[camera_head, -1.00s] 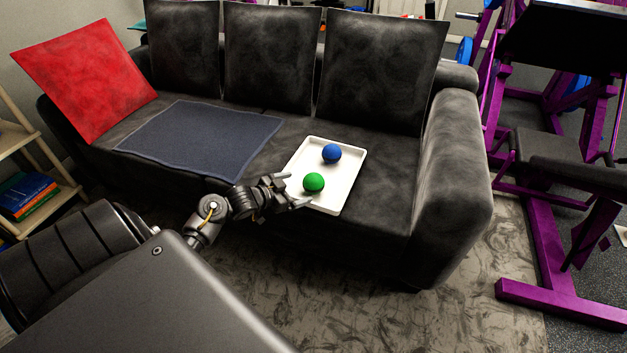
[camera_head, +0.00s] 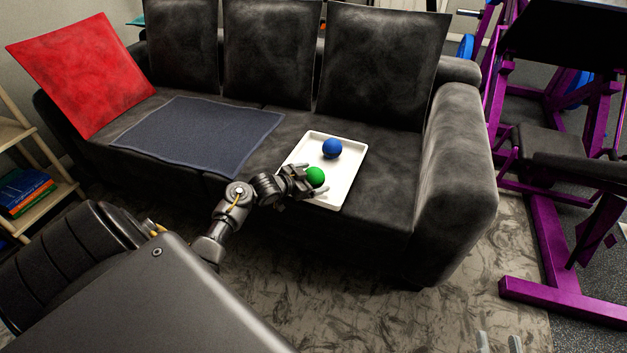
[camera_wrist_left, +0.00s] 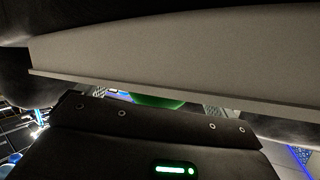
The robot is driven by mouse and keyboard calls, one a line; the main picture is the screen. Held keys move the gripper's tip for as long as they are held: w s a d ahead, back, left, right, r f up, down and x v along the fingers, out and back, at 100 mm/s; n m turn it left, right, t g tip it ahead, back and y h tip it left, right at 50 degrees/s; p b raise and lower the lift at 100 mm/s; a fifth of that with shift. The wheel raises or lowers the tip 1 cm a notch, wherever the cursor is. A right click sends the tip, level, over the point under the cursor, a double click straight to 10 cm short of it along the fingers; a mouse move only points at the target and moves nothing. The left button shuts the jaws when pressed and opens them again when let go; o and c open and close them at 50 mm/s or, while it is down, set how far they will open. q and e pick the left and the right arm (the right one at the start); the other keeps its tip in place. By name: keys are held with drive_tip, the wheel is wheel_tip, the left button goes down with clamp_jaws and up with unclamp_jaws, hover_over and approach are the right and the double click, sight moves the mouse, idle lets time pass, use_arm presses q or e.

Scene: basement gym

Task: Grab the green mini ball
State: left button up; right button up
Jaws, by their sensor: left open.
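The green mini ball (camera_head: 315,175) lies in the near part of a white tray (camera_head: 347,190) on the sofa seat. A blue ball (camera_head: 332,148) lies further back in the same tray. My left gripper (camera_head: 312,181) is open at the green ball, with its fingers on either side of it. I cannot tell whether the fingers touch the ball. In the left wrist view a strip of the green ball (camera_wrist_left: 158,102) shows beyond the dark gripper body, beneath the pale tray (camera_wrist_left: 180,65).
A dark blue cloth (camera_head: 195,135) lies flat on the seat left of the tray. A red cushion (camera_head: 80,75) leans at the left end. The sofa's right armrest (camera_head: 457,165) rises beside the tray. Purple gym equipment (camera_head: 545,240) stands to the right.

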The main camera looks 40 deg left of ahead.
sight(316, 168)
use_arm(q)
drive_tip(key=shift+w, duration=0.1)
drive_tip(key=c, duration=1)
use_arm(e)
drive_tip(key=shift+r, duration=0.2)
use_arm(q)
drive_tip(key=shift+r, duration=0.1)
drive_tip(key=shift+r, duration=0.2)
wheel_tip(316, 168, up, 3)
drive_tip(key=shift+r+p, duration=0.1)
drive_tip(key=shift+p, duration=0.9)
drive_tip(key=r+p+v, duration=0.1)
drive_tip(key=p+v, duration=0.1)
drive_tip(key=v, duration=0.6)
drive_tip(key=w+d+r+p+v, duration=0.1)
drive_tip(key=r+p+v, duration=0.1)
drive_tip(key=v, duration=0.6)
drive_tip(key=shift+s+p, duration=0.2)
drive_tip(key=shift+p, duration=0.3)
use_arm(e)
drive_tip(key=s+d+f+m+g+h, duration=0.2)
drive_tip(key=s+d+f+g+h, duration=0.2)
drive_tip(key=f, duration=0.4)
drive_tip(key=s+d+f+m+g+h, duration=0.1)
drive_tip(key=s+d+f+g+h, duration=0.3)
drive_tip(key=s+d+f+g, duration=0.2)
drive_tip(key=shift+s+d+f+m+g, duration=0.25)
drive_tip(key=shift+d+f+m+g, duration=0.15)
drive_tip(key=shift+d+f+g, duration=0.95)
